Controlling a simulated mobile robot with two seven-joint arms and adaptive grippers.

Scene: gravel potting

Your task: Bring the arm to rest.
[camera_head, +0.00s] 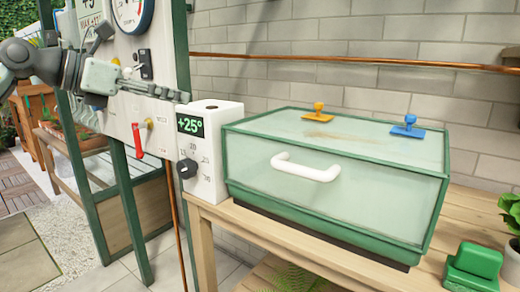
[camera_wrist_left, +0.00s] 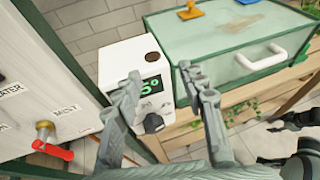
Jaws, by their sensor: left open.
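My left arm comes in from the left in the head view. Its grey gripper (camera_head: 152,84) is in the air in front of the white control panel, left of and above the white thermostat box (camera_head: 212,145). In the left wrist view the two fingers of the left gripper (camera_wrist_left: 160,82) stand wide apart with nothing between them. The thermostat box shows behind them (camera_wrist_left: 138,58), with its green display partly hidden by a finger. I see no contact between the fingers and the box.
A green-framed glass propagator (camera_head: 335,205) with a white handle (camera_head: 306,167) stands on the wooden bench (camera_head: 205,240). A red lever (camera_head: 137,141) sticks out of the panel. A green block (camera_head: 473,268) lies at right.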

